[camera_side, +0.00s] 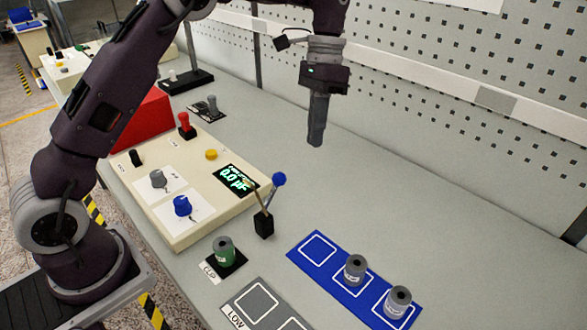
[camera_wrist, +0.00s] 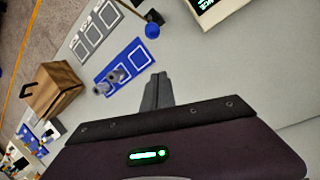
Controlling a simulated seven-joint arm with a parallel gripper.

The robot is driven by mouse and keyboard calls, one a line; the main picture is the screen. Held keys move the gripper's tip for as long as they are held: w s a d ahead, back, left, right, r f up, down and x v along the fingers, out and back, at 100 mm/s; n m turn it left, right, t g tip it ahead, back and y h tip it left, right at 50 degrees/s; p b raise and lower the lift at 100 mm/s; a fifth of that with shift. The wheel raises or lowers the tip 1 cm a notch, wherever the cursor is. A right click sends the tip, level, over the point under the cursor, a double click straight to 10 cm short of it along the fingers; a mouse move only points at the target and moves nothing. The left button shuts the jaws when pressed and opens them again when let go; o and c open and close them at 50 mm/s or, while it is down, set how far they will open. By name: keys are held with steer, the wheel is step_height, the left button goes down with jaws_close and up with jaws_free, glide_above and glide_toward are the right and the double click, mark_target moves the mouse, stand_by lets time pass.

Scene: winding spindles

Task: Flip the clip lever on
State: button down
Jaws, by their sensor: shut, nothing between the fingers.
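A small black block (camera_side: 264,226) stands on the grey bench right of the cream meter box. A lever with a blue ball knob (camera_side: 279,180) rises from it, leaning up and to the right, and a thin tan rod rises beside it to the left. The blue knob also shows in the wrist view (camera_wrist: 152,30).
The cream meter box (camera_side: 205,190) has knobs and a display reading 0.0. A blue mat (camera_side: 318,250) bears two grey spools (camera_side: 355,269). A grey mat (camera_side: 258,300) marked LOW lies in front. A pegboard wall stands behind. A brown box (camera_wrist: 50,90) shows in the wrist view.

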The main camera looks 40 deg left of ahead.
steer(key=s+f, duration=0.5)
steer(key=f, duration=0.1)
steer(key=shift+s+a+f, duration=0.25)
steer(key=shift+f, duration=0.1)
steer(key=shift+s+r, duration=0.1)
